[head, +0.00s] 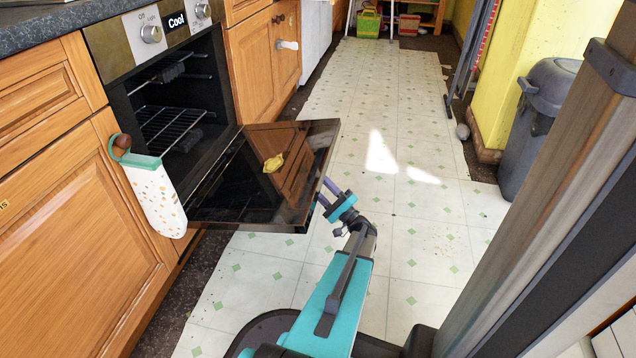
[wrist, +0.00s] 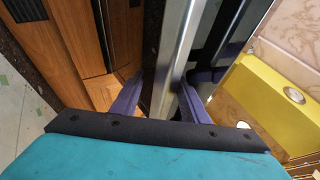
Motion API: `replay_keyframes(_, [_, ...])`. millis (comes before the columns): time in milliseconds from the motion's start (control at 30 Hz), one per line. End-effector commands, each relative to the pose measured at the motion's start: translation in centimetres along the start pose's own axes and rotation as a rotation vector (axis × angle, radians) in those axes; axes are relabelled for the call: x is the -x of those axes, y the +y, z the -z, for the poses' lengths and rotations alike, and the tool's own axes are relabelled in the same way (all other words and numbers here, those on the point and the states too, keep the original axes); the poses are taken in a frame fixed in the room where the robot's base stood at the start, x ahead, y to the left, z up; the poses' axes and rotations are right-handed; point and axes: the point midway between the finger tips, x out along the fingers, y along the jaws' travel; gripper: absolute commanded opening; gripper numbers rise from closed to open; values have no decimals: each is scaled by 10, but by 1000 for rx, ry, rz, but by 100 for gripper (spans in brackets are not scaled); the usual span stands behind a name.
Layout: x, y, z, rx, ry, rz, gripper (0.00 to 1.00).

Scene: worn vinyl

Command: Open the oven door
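The oven door (head: 232,185) is swung down and out, well away from the dark oven cavity (head: 175,100). Its glass inner face points up, showing wood-coloured reflections. My gripper (head: 326,198) is at the outer edge of the door, its purple fingers partly hidden behind that edge. In the wrist view, my gripper's fingers (wrist: 158,92) stand apart, with a dark strip and a silver bar (wrist: 178,60) of the door between or beside them. Whether both fingers touch it is unclear.
A yellow patch (head: 273,163) shows on the door glass, possibly a reflection. A grey bin (head: 535,125) stands at right. The tiled floor (head: 400,235) beyond the door is mostly clear.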

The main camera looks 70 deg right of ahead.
Motion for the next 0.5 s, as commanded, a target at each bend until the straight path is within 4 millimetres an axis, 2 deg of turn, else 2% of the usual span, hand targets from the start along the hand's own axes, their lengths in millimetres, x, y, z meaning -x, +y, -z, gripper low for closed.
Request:
replay_keyframes(333, [5, -4, 3, 1, 7, 5, 41])
replay_keyframes(500, [16, -5, 3, 1, 7, 6, 41])
